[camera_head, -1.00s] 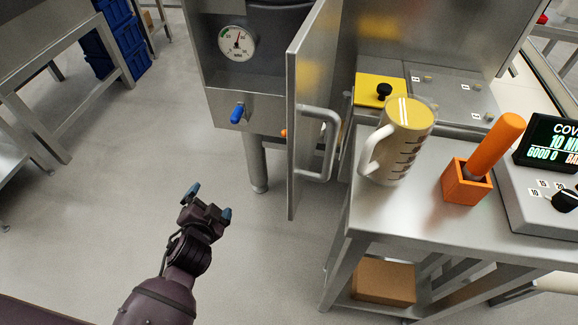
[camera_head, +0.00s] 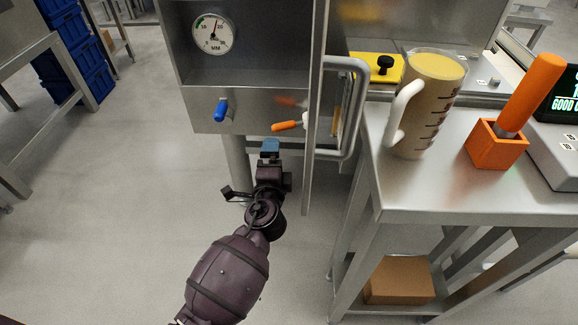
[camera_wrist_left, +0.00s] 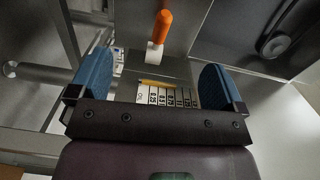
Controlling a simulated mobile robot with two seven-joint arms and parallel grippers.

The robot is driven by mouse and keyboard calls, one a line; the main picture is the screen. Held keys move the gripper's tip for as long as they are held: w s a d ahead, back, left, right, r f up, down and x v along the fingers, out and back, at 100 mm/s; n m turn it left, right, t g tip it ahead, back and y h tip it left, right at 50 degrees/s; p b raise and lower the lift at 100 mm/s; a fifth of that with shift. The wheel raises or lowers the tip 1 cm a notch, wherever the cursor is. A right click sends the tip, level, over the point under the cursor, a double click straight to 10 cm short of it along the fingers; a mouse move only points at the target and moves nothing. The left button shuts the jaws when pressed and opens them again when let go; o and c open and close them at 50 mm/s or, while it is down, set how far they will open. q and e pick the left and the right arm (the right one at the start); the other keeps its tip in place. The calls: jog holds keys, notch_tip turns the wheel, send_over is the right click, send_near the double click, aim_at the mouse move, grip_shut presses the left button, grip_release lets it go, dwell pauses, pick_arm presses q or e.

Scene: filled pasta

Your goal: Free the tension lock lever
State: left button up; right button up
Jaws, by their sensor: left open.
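An orange-handled lever (camera_head: 287,125) sticks out to the left from a pale mount beside the open steel door. In the left wrist view the orange handle (camera_wrist_left: 163,27) stands up from a pale base, beyond a numbered scale plate (camera_wrist_left: 165,96) with a yellow mark. I cannot tell for sure that it is the tension lock lever. A blue-handled lever (camera_head: 221,109) is on the machine's front panel. My left gripper (camera_head: 270,148) is just below and left of the orange handle. Its blue fingertips (camera_wrist_left: 155,85) are apart, with nothing held. My right gripper is out of view.
The open door (camera_head: 316,150) with its bar handle (camera_head: 352,110) stands right of my left gripper. A steel table (camera_head: 440,190) carries a jug (camera_head: 425,110) and an orange holder (camera_head: 497,145). Open floor (camera_head: 110,190) lies to the left.

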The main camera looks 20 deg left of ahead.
aim_at(283, 130)
pick_arm(q)
jog(key=shift+m, duration=0.3)
jog(key=shift+w+d+b+x, duration=0.1)
jog(key=shift+d+x, duration=0.15)
jog(key=shift+x, duration=0.95)
jog(key=shift+w+d+b+x, duration=0.1)
jog(key=shift+d+x, duration=0.15)
jog(key=shift+x, duration=0.95)
jog(key=shift+d+b+x, duration=0.1)
jog(key=shift+d+x, duration=0.15)
jog(key=shift+x, duration=0.95)
jog(key=shift+b+x, duration=0.6)
jog(key=shift+x, duration=2.1)
jog(key=shift+r, duration=0.2)
jog(key=shift+s+d, duration=0.1)
jog(key=shift+d, duration=0.05)
jog(key=c, duration=1.6)
